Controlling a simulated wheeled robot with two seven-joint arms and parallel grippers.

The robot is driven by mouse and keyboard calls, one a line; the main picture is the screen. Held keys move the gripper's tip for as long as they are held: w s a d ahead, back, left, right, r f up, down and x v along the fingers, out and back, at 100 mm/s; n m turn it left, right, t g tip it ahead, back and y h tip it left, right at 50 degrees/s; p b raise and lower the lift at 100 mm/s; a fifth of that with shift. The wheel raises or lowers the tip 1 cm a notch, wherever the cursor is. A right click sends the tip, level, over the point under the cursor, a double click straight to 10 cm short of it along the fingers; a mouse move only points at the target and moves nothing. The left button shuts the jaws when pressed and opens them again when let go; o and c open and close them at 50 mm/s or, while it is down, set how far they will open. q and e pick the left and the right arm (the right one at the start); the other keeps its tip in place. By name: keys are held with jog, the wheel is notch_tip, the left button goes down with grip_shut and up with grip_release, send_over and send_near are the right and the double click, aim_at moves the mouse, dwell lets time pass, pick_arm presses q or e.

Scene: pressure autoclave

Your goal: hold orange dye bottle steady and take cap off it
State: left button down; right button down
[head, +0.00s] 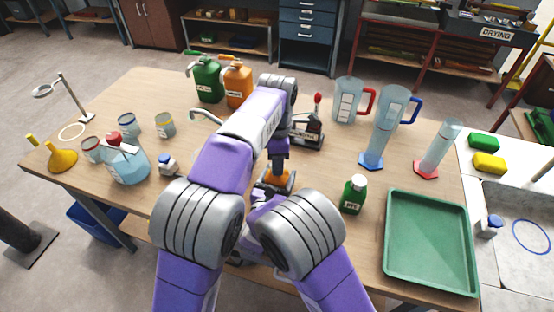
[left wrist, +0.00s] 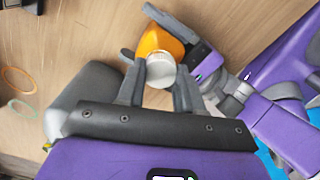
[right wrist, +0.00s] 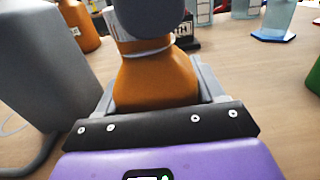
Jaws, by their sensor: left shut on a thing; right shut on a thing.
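The orange dye bottle (head: 277,178) stands near the middle front of the table, mostly hidden by my arms in the head view. My right gripper (right wrist: 157,95) is shut around its orange body (right wrist: 155,78). My left gripper (left wrist: 158,88) comes from above and is shut on the pale ribbed cap (left wrist: 160,70), with one finger on each side. The cap sits at the bottle's top; whether it is still threaded on cannot be told.
A green bottle (head: 354,194) and a green tray (head: 431,242) are to the right.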

pick_arm(q)
jog(key=shift+r, duration=0.15)
jog(key=shift+r, duration=0.9)
jog(key=shift+r, duration=2.05)
pick_arm(e)
jog(key=shift+c, duration=0.2)
grip_release()
jog(key=shift+s, duration=0.1)
